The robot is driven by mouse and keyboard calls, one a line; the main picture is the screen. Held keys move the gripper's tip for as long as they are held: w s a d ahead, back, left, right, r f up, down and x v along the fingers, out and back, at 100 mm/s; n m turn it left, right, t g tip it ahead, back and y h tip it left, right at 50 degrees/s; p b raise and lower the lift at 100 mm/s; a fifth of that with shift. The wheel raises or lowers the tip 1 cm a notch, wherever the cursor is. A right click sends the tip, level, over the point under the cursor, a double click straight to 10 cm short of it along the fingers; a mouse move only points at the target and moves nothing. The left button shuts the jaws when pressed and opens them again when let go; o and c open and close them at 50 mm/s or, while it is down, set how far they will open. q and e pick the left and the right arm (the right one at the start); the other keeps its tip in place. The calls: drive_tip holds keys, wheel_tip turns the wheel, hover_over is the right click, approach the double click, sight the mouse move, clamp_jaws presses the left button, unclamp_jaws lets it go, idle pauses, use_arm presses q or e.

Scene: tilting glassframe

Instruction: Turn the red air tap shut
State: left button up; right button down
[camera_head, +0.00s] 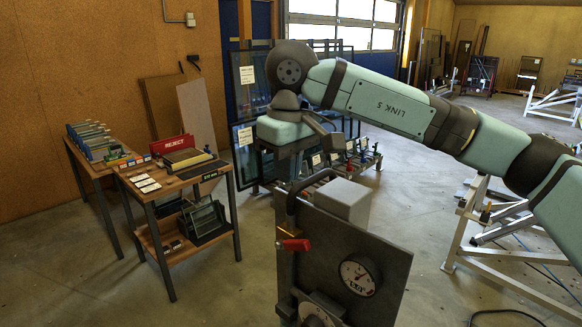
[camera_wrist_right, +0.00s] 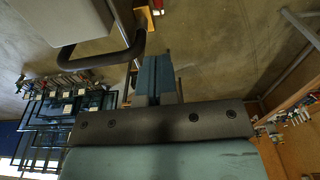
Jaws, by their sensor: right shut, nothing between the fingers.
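The red air tap (camera_head: 295,245) has a red lever and sits on the upper left of a dark grey panel (camera_head: 336,240), on a brass-coloured fitting. In the head view the lever lies roughly level, pointing right. My right gripper (camera_head: 288,178) hangs above the tap and behind the panel's top left corner, apart from the tap. Its blue fingers (camera_wrist_right: 156,72) are shut with nothing between them in the right wrist view. A small red part beside a yellow piece shows at that view's top edge. My left gripper is in neither view.
The panel carries a round gauge (camera_head: 358,275), a lower dial (camera_head: 316,317), a grey box (camera_head: 343,200) and a black bent pipe (camera_head: 309,188) close to my gripper. A wooden table (camera_head: 205,178) stands left, and glass frames (camera_head: 250,115) stand behind.

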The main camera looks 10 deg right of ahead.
drive_tip(key=p, duration=0.2)
hover_over(300, 241)
drive_tip(key=w+a, duration=0.2)
drive_tip(key=w, duration=0.1)
wheel_tip(300, 241, down, 7)
drive_tip(key=shift+f, duration=0.1)
drive_tip(key=shift+s+d+f+p, duration=0.1)
drive_tip(key=shift+s+d+f, duration=0.15)
drive_tip(key=shift+f, duration=0.3)
drive_tip(key=shift+s+d+f+p, duration=0.1)
drive_tip(key=shift+s+d+f, duration=0.15)
drive_tip(key=shift+f, duration=0.35)
drive_tip(key=shift+s+d+f+p, duration=0.15)
drive_tip(key=shift+s+f, duration=0.15)
drive_tip(key=shift+f, duration=0.25)
drive_tip(key=shift+a, duration=0.1)
drive_tip(key=f+b, duration=0.1)
drive_tip(key=b, duration=0.1)
drive_tip(key=s+d+b, duration=0.1)
drive_tip(key=b, duration=0.2)
drive_tip(key=shift+s+f, duration=0.15)
drive_tip(key=shift+f, duration=0.25)
drive_tip(key=shift+s+r, duration=0.1)
drive_tip(key=shift+r, duration=0.15)
